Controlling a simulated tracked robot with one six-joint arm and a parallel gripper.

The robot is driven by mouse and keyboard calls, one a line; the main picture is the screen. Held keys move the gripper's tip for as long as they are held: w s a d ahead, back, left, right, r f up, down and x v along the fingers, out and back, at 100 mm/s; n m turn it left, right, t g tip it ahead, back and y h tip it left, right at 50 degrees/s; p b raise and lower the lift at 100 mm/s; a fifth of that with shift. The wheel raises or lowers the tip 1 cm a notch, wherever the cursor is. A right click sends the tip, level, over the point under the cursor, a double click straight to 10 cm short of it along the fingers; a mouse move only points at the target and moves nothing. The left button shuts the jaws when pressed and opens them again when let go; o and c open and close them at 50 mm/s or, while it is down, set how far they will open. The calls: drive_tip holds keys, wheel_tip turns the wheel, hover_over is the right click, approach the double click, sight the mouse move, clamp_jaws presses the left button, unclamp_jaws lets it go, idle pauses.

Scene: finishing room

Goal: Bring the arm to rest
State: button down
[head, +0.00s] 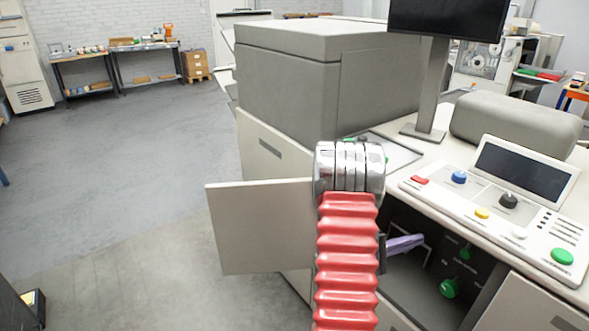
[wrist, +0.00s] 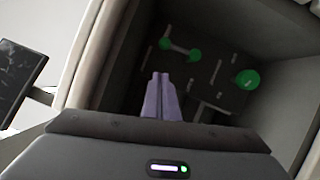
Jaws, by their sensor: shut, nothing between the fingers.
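My gripper (wrist: 160,76) shows in the wrist view as two lavender fingers pressed together, with nothing between them. They point into a dark open compartment (wrist: 285,105) that holds a dark panel with green parts. A green knob (wrist: 247,79) is to the right of the fingers, and a green two-ended handle (wrist: 180,49) is beyond them. In the head view the lavender fingers (head: 405,243) show at the opening of the machine's lower cabinet. My red ribbed arm stands in front and hides part of the cabinet.
The cabinet door (head: 262,228) stands open to the left of my arm. Above the opening is a console (head: 500,203) with coloured buttons and a small screen. A monitor (head: 446,18) stands behind it. The grey floor (head: 120,150) at left is clear.

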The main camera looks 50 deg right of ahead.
idle(0.3)
drive_tip(key=s+a+f+g+y, duration=0.2)
drive_tip(key=s+a+f+y, duration=0.3)
drive_tip(key=s+a+y, duration=0.15)
drive_tip(key=w+a+t+y, duration=0.15)
drive_tip(key=a+y, duration=0.25)
drive_tip(key=a, duration=0.5)
drive_tip(key=w+a+r+t+y, duration=0.2)
drive_tip(key=w+a+r+t, duration=0.25)
drive_tip(key=w+a, duration=0.55)
drive_tip(key=w+a+r+t+y, duration=0.2)
drive_tip(key=w+a+r+t, duration=0.3)
drive_tip(key=a, duration=0.9)
drive_tip(key=w+a+r+n+t+y, duration=0.1)
drive_tip(key=a+r+t, duration=0.2)
drive_tip(key=a+r, duration=0.2)
drive_tip(key=w+a+r+n+t, duration=0.2)
drive_tip(key=a+r, duration=0.3)
drive_tip(key=a, duration=0.6)
drive_tip(key=shift+r+n+t+y, duration=0.25)
drive_tip(key=shift+n+t+y, duration=0.1)
drive_tip(key=shift+t, duration=0.55)
